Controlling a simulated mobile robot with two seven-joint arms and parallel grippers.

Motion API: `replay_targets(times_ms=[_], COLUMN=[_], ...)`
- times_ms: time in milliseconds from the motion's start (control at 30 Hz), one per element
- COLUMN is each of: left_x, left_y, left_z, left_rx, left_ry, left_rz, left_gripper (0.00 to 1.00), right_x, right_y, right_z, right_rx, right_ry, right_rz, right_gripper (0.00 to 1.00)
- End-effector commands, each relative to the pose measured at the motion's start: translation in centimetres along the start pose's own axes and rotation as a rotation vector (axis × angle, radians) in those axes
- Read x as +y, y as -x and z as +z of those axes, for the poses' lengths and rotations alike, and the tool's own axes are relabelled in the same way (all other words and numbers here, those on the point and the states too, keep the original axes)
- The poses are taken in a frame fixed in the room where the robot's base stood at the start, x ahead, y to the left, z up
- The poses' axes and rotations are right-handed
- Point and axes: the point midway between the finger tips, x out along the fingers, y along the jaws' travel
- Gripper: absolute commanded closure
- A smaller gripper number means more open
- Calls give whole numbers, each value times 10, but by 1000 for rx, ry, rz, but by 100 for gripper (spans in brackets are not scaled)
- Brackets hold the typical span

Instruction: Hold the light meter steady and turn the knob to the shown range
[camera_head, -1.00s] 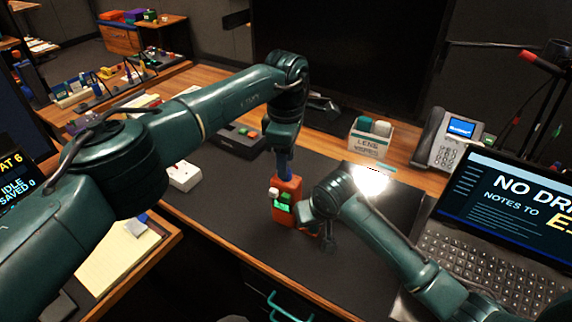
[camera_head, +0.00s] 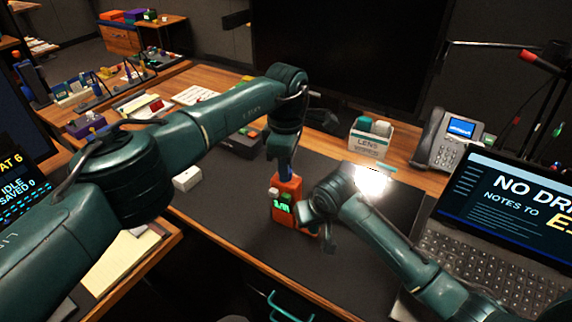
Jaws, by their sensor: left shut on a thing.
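The light meter (camera_head: 289,212) is a small orange block standing on the dark desk mat in the middle of the head view. Its small screen shows bright green characters, too small to read surely. My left gripper (camera_head: 285,170) comes down from above and is shut on the top of the meter. My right gripper (camera_head: 316,222) is at the meter's right side, close to its front; whether it touches is unclear. Its wrist and fingers cover the meter's right part, and I cannot make out the knob. Its jaw opening cannot be told.
A laptop (camera_head: 480,250) sits at the right, with a desk phone (camera_head: 447,140) behind it. A white box marked LENS (camera_head: 369,145) stands at the back near a bright glare. A small white box (camera_head: 187,179) lies left. The mat (camera_head: 225,225) is clear left of the meter.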

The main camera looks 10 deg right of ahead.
Motion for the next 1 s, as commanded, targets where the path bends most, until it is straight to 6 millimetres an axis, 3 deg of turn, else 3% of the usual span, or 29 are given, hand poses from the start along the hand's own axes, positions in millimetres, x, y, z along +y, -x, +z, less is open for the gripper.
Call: replay_targets(times_ms=[467, 1000], left_x=[0, 0], left_y=[0, 1], left_z=[0, 0], left_rx=[0, -1], left_ry=[72, 526], left_rz=[0, 1], left_gripper=[100, 100], right_x=[0, 0], right_y=[0, 0], right_z=[0, 0], right_rx=[0, 0], right_ry=[0, 0], right_rz=[0, 0], right_gripper=[100, 100])
